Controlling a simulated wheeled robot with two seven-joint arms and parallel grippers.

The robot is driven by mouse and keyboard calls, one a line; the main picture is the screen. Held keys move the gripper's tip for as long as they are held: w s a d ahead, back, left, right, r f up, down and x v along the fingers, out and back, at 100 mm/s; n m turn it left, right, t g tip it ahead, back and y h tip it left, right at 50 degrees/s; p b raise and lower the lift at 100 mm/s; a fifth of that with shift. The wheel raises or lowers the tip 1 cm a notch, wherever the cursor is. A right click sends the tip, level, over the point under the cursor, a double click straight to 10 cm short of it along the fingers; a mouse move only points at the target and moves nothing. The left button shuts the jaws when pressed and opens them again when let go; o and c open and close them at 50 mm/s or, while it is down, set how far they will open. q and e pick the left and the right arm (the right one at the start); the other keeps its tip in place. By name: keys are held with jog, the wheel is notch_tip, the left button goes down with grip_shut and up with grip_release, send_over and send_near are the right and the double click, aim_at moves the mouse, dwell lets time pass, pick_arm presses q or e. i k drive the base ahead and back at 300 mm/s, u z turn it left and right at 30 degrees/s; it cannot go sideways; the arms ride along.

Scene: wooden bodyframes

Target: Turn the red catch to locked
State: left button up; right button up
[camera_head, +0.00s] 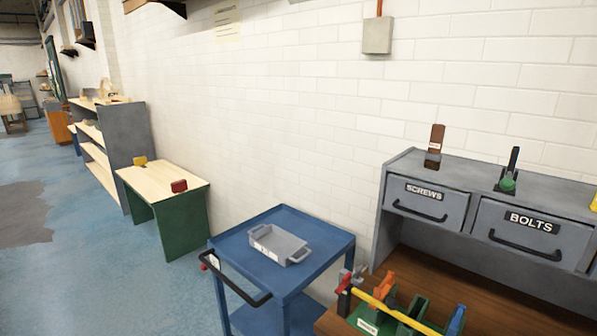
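Several red parts show, and I cannot tell which is the red catch or how any is set. A red block (179,186) stands at the right end of the green bench's pale top. A small red part (203,267) shows low beside the blue cart's left corner. Another red part (344,281) sits at the left of the tool holder on the brown workbench. Neither of my grippers is in view.
The blue cart (335,242) carries a grey tray (277,246). The green bench (182,222) also has a yellow block (140,161). Grey drawers marked SCREWS (427,202) and BOLTS (530,229) are at right. Blue floor (120,285) is clear at left.

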aim_at(346, 279)
jog(key=z, duration=1.3)
jog(key=i, duration=0.4)
jog(key=u, duration=0.65)
